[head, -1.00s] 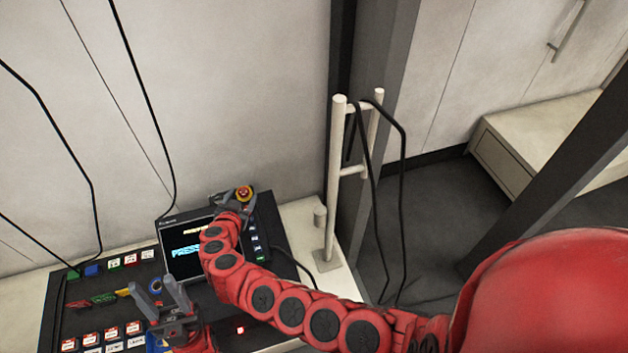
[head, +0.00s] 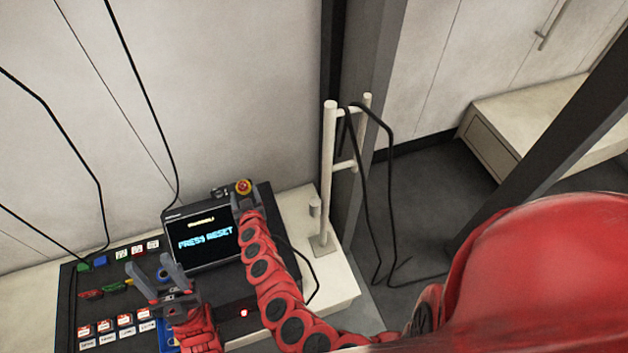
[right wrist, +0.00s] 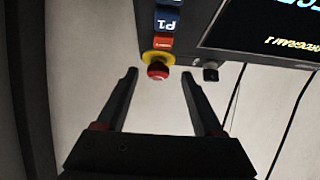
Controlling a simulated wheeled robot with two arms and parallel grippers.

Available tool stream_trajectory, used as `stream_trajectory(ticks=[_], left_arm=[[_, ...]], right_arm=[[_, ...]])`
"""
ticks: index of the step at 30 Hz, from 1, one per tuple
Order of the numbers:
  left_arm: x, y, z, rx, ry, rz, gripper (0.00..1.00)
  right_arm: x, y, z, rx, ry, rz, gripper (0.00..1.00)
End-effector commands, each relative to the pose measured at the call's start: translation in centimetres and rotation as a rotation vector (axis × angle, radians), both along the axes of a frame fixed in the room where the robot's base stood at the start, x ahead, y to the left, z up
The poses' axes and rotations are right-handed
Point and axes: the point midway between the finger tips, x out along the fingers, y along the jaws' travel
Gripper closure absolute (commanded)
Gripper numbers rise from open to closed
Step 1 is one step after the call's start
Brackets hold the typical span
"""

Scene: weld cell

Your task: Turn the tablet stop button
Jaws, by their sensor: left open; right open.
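The stop button (head: 243,186), red on a yellow collar, sits at the top right corner of the tablet (head: 205,240), whose screen reads "PRESS RESET". In the right wrist view the stop button (right wrist: 158,70) lies between and just beyond my open right fingertips (right wrist: 159,74). In the head view my right gripper (head: 245,204) is right at the button, partly covering the tablet's right side; contact cannot be told. My left gripper (head: 160,280) is open and empty above the control panel, left of the tablet.
The black control panel (head: 68,312) carries several coloured buttons and a lit red lamp (head: 243,313). A white post frame (head: 328,175) with black cables stands right of the tablet on the pale bench (head: 335,280). A wall rises behind.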

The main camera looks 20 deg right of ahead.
Motion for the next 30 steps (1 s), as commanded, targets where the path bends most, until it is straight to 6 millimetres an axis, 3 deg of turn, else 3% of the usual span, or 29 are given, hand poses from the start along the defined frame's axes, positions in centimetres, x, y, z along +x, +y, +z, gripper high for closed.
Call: stream_trajectory(ticks=[14,30], left_arm=[[0.0,0.0,-0.2,0.000,0.000,0.000,0.50],[0.0,0.0,0.8,0.000,0.000,0.000,0.50]], right_arm=[[-5.9,-0.1,2.3,0.000,0.003,-0.003,0.31],[-14.5,-0.6,6.0,-0.008,-0.005,-0.012,0.31]])
